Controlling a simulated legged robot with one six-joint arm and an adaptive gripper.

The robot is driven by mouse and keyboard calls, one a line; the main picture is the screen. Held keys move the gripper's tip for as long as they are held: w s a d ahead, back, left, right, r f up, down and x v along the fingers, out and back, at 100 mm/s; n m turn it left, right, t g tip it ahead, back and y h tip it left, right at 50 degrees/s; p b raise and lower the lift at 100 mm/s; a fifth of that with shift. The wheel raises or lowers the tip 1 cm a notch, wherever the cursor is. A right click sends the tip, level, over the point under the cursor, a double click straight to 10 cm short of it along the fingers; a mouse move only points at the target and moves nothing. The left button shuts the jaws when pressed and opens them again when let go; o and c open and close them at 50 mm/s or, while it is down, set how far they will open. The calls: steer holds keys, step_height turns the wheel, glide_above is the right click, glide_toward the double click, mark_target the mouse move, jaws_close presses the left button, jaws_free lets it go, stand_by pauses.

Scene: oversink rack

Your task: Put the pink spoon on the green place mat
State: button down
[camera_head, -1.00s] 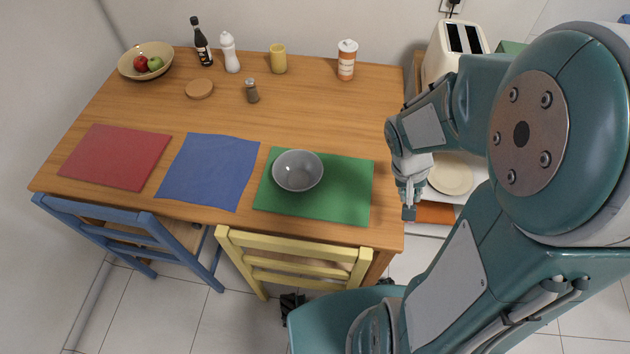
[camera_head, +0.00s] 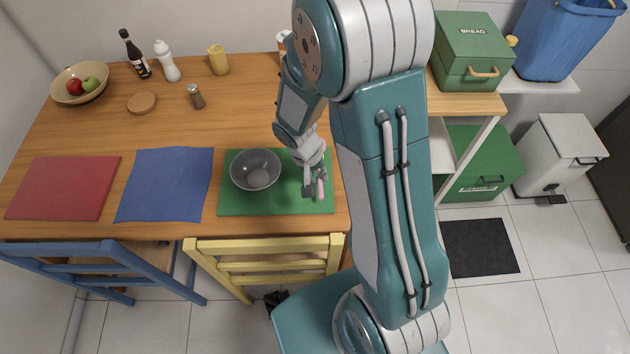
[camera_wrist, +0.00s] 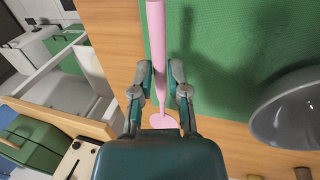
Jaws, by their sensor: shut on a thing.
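The pink spoon (camera_wrist: 158,45) is held between the two fingers of my gripper (camera_wrist: 159,90), which is shut on it. In the head view the pink spoon (camera_head: 320,188) shows as a small pink piece at my gripper (camera_head: 314,186), over the right part of the green place mat (camera_head: 288,205). In the wrist view the green place mat (camera_wrist: 215,75) lies below and to the right of the spoon, with a dark shadow on it. A grey bowl (camera_head: 255,169) sits on the mat, left of my gripper. I cannot tell whether the spoon touches the mat.
A blue mat (camera_head: 165,185) and a red mat (camera_head: 63,188) lie to the left. A yellow chair (camera_head: 262,250) stands at the table's front edge. A green bread box (camera_head: 470,50) stands on a shelf unit at the right. The mat's right part is free of other objects.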

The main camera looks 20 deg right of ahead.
steer(key=shift+w+a+f, duration=0.15)
steer(key=shift+a+f, duration=0.1)
steer(key=f, duration=0.3)
steer(key=shift+w+a, duration=0.2)
steer(key=shift+a, duration=0.05)
steer(key=shift+d+f, duration=0.1)
steer(key=shift+f, duration=0.2)
steer(key=shift+f, duration=0.1)
steer(key=c, duration=0.6)
jaws_free()
steer(key=shift+f, duration=0.1)
steer(key=shift+c, duration=0.2)
